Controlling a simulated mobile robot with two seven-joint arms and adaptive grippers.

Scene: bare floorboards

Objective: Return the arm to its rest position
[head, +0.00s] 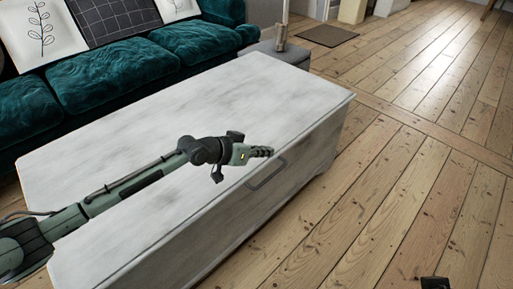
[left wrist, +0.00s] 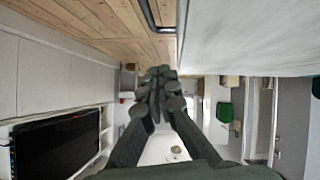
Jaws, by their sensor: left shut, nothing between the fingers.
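My left arm reaches in from the left in the head view, over the whitewashed chest table (head: 110,100). My left gripper (head: 262,152) is shut and empty, out near the table's front edge, close to the dark handle (head: 266,174) on its front face. In the left wrist view the fingers (left wrist: 157,80) are together with nothing between them. The table's pale surface (left wrist: 250,40) and its dark handle (left wrist: 152,18) show at the top of that view. My right gripper is not clearly in view; only a small dark part shows at the bottom right of the head view.
A teal sofa (head: 120,72) with cushions (head: 40,32) stands behind the table. A grey side table (head: 270,53) with a small object (head: 280,38) is at its right end. Bare floorboards (head: 420,130) lie open to the right. A dark screen (left wrist: 55,147) shows in the left wrist view.

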